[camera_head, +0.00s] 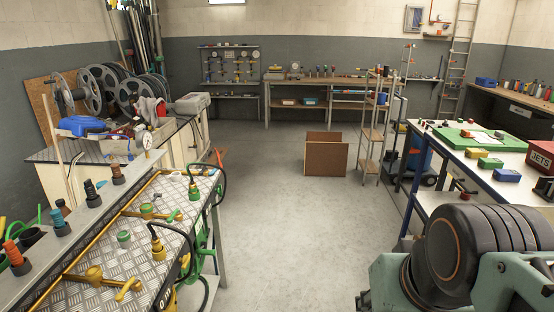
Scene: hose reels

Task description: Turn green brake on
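Several green fittings show on the metal-plated bench (75,262) at the left. A green round knob (124,238) sits near its middle. A green lever-like piece (173,215) lies beyond it, beside a yellow valve-like fitting (147,211). A green-based fitting with a dark top (193,190) stands farther back. I cannot tell which of these is the green brake, or whether any brake is on. My arm's dark and teal links fill the lower right, well apart from this bench. My gripper is not visible.
Hose reels (103,88) stand on a cabinet at the back left. A brown open box (326,154) lies on the floor. A white-topped table (466,158) with a green mat and a red box (541,158) is at the right. The grey floor (285,235) between is clear.

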